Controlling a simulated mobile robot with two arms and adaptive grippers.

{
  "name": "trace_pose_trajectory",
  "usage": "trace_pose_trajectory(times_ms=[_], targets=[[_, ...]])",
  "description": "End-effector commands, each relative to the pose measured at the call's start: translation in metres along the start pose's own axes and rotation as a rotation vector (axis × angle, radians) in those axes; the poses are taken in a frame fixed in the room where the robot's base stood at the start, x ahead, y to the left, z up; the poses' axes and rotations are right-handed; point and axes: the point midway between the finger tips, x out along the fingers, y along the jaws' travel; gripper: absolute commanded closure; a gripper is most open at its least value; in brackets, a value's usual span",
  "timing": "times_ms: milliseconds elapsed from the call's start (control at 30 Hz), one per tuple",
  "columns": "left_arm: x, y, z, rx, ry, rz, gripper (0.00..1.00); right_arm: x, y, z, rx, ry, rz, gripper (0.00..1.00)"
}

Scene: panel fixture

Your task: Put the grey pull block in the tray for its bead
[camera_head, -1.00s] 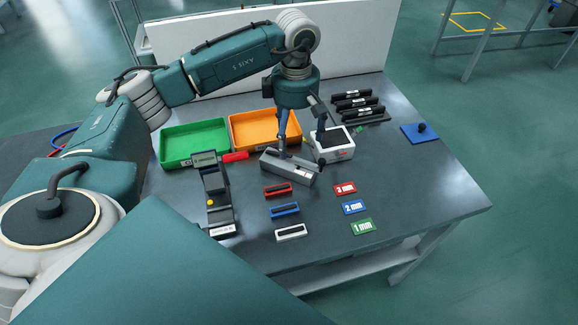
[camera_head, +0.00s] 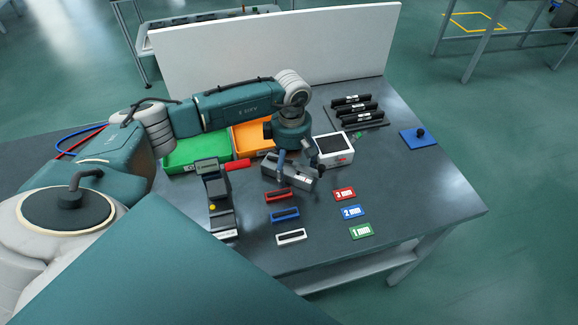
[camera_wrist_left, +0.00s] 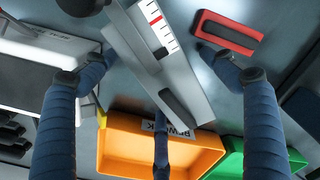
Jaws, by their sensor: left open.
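The grey pull block (camera_head: 273,170) lies on the bench in front of the orange tray. In the left wrist view the block (camera_wrist_left: 178,72) shows a white scale with a red mark and dark slots. My left gripper (camera_head: 299,172) is open above the block, with fingers on either side of it; contact cannot be told. The orange tray (camera_head: 243,149) is behind the block and partly hidden by my arm. In the wrist view the orange tray (camera_wrist_left: 120,150) has a label. The green tray (camera_head: 200,168) stands to its left. No bead can be made out.
A white box with a dark top (camera_head: 335,158) stands close right of the block. A dark fixture (camera_head: 219,200) is to the left. Red (camera_head: 278,196), blue (camera_head: 285,215) and white (camera_head: 291,237) pieces lie in front.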

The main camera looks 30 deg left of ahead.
Motion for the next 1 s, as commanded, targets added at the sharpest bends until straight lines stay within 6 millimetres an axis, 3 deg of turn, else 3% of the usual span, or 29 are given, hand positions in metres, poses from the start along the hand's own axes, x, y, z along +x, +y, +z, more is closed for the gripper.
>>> trace_pose_trajectory(times_ms=[133, 167, 400, 500, 767, 1000], targets=[[0.0, 0.0, 0.0, 0.0, 0.0, 0.0, 0.16, 0.001, -0.001, 0.0, 0.0, -0.001, -0.001, 0.63], [0.0, 0.0, 0.0, 0.0, 0.0, 0.0, 0.2, 0.001, -0.001, 0.0, 0.0, -0.001, -0.001, 0.63], [0.0, 0.0, 0.0, 0.0, -0.001, 0.0, 0.67, 0.001, -0.003, 0.001, 0.0, -0.003, -0.004, 0.63], [-0.001, 0.001, 0.0, 0.0, -0.001, 0.001, 0.82, 0.001, -0.004, 0.001, 0.0, -0.003, -0.004, 0.63], [-0.004, 0.001, 0.001, -0.001, -0.002, 0.002, 0.83, 0.001, -0.004, 0.002, 0.0, -0.004, -0.005, 0.63], [-0.029, 0.002, 0.0, 0.001, -0.002, 0.006, 0.83, 0.008, -0.004, 0.003, -0.001, -0.005, -0.005, 0.63]])
